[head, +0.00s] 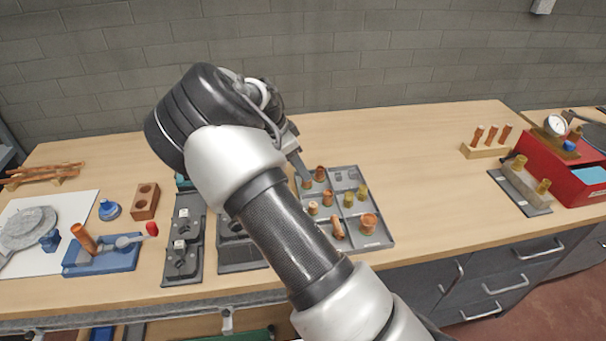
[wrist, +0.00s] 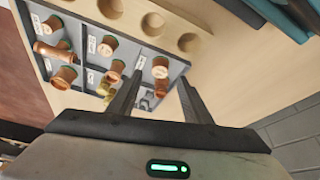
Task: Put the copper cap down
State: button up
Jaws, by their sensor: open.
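My gripper (wrist: 160,82) is open, its two fingers pointing down over the grey sorting tray (head: 385,241). In the wrist view, a short copper piece (wrist: 160,67), which may be the copper cap, stands in a tray compartment just beyond and between the fingertips; the fingers are not closed on it. I cannot tell from its shape whether it is the cap. Other copper fittings (wrist: 107,45) stand or lie in the other compartments. In the head view, the arm hides most of the gripper, and two copper pieces (head: 320,173) show beside it in the tray's back left.
Brass fittings (head: 361,192) share the tray. Dark fixtures (head: 182,255) stand left of it, then a blue fixture (head: 100,262) with a copper tube. A wooden block with copper pegs (head: 486,150) and a red toolbox (head: 565,170) stand at right. The bench between is clear.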

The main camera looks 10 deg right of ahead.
jog(key=w+v, duration=0.1)
jog(key=v, duration=0.5)
jog(key=s+d+r+n+t+y, duration=0.1)
jog(key=s+d+r+n+y, duration=0.15)
jog(key=s+r, duration=0.55)
jog(key=s+d+r+n+y, duration=0.2)
jog(key=s+r+n+y, duration=0.15)
jog(key=s+r, duration=0.45)
jog(key=s+r+n+t+h, duration=0.1)
jog(key=s+n+t, duration=0.2)
jog(key=s+n, duration=0.5)
jog(key=s, duration=1.1)
jog(key=shift+s+d+n+h, duration=0.2)
jog(key=shift+s+n+h, duration=0.1)
jog(key=shift+h, duration=0.1)
